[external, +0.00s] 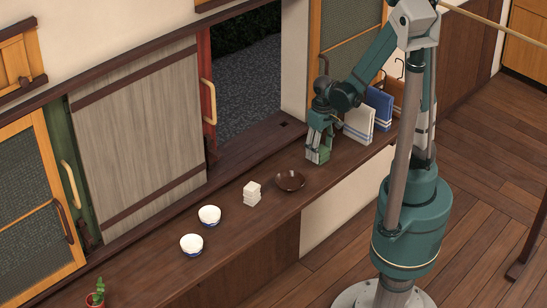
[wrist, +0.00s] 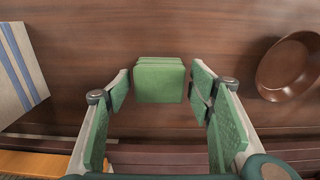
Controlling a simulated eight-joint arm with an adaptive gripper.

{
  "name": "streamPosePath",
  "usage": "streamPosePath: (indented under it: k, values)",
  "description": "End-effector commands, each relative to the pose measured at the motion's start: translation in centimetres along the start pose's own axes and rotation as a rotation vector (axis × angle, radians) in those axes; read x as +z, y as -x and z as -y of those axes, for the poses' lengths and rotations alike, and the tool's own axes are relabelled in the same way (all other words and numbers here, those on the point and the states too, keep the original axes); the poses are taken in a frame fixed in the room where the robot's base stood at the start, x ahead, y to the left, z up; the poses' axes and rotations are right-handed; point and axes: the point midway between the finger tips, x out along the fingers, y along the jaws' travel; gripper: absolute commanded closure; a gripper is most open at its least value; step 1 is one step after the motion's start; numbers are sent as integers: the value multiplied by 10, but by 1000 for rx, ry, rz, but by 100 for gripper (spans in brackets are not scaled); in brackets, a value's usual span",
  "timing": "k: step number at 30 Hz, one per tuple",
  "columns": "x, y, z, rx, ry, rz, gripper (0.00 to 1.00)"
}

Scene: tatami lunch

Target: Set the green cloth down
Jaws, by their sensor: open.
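The green cloth (wrist: 160,82) is a small folded block, seen in the wrist view just beyond and between my fingertips. It appears to rest on the dark wooden counter (wrist: 230,30). My gripper (external: 318,154) is open, pointing down low over the counter. Its green-padded fingers stand apart on the left and right of the cloth, with a visible gap on each side. In the external view, my fingers make it hard to tell the cloth apart.
A brown bowl (external: 290,180) lies left of my gripper. White and blue upright items (external: 359,124) stand close on the other side. White blocks (external: 252,193) and two bowls (external: 209,215) are farther left. A sliding-door opening (external: 245,80) is behind the counter.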

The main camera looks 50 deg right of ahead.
Motion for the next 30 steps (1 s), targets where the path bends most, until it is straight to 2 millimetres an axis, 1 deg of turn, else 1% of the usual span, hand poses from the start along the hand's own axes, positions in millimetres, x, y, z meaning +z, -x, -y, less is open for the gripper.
streamPosePath:
  k: [8,14,20,30]
  values:
    - [0,2,0,0,0,0,47]
    - [0,11,0,0,0,0,47]
    - [0,28,0,0,0,0,47]
    - [1,64,0,0,0,0,47]
